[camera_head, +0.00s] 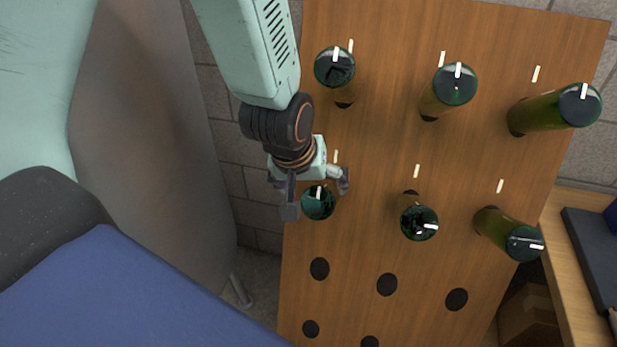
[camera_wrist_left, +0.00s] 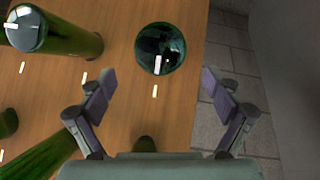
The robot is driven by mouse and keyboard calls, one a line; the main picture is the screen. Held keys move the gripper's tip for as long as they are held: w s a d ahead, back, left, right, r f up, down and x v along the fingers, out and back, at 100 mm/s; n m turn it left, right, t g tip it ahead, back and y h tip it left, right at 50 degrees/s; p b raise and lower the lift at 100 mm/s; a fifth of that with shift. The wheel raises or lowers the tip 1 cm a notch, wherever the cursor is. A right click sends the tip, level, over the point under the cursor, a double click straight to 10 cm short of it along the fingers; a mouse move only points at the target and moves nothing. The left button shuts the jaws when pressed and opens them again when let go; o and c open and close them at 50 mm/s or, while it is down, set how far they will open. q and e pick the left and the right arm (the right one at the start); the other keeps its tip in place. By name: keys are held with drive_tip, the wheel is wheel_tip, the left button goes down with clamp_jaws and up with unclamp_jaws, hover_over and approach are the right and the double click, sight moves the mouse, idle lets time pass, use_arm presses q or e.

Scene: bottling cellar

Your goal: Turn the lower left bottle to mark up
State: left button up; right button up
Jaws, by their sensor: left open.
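The lower left bottle (camera_head: 318,205) is dark green and sticks base-first out of a wooden board (camera_head: 385,245). The white mark on its base is near the top of its rim and points up, toward the white line (camera_head: 336,156) on the board above it. My left gripper (camera_head: 317,199) is open, with one finger on either side of this bottle. The left wrist view is upside down; there the bottle (camera_wrist_left: 161,45) shows between and beyond the open fingers (camera_wrist_left: 160,82), apart from both. My right gripper is not in view.
The lower middle bottle (camera_head: 418,224) and lower right bottle (camera_head: 523,243) have marks pointing right. Three upper bottles (camera_head: 335,68) (camera_head: 455,84) (camera_head: 580,106) have marks roughly up. Several empty holes (camera_head: 387,285) lie below. A bench (camera_head: 585,270) stands at right.

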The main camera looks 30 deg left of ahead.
sight(317, 197)
use_arm(q)
drive_tip(key=shift+v, duration=1.65)
drive_tip(key=shift+w+f, duration=0.1)
drive_tip(key=shift+f, duration=0.05)
drive_tip(key=x, duration=1)
drive_tip(key=shift+f, duration=0.15)
drive_tip(key=shift+x, duration=0.8)
drive_tip(key=shift+a, duration=0.1)
